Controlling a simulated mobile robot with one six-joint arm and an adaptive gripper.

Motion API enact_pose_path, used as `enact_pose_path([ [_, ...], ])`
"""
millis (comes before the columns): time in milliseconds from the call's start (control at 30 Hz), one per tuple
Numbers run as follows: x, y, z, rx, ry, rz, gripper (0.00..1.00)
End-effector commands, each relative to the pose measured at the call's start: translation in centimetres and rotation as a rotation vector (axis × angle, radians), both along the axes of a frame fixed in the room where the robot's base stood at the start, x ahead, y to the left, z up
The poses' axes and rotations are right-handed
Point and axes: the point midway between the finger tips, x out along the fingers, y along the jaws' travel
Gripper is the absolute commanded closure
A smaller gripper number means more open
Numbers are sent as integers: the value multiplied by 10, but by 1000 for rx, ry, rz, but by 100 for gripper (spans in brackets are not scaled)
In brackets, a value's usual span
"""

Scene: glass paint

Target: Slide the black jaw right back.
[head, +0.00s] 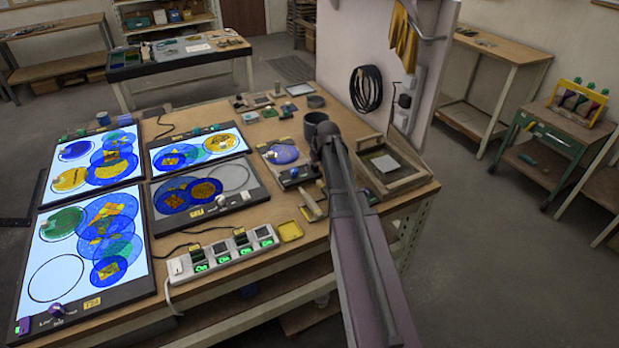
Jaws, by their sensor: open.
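I cannot single out the black jaw for certain. A small dark fixture (296,175) stands on the wooden bench just left of my arm, with a round blue glass disc (284,153) on its pad. Its right side is close to my arm and partly covered by it. My arm reaches from the bottom right up to a dark rounded joint over the middle of the bench. The fingers of my gripper do not show; the arm hides that spot, so contact with anything cannot be seen.
Several lit panels with painted glass discs (102,219) fill the bench's left side. A power strip (222,252) and a yellow dish (290,230) lie near the front edge. A wooden tray (410,179) is right of my arm. A white upright panel (352,40) stands behind.

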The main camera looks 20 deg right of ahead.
Motion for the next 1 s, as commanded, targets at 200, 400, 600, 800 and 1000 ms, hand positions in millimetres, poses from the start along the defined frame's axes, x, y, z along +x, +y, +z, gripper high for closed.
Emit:
enact_pose_path([
  [200,9,0,0,0,-1,0,37],
  [400,28,2,0,1,-1,1,37],
  [600,28,3,16,0,-1,0,37],
  [800,20,2,33,0,-1,0,37],
  [1000,13,1,50,0,-1,0,37],
])
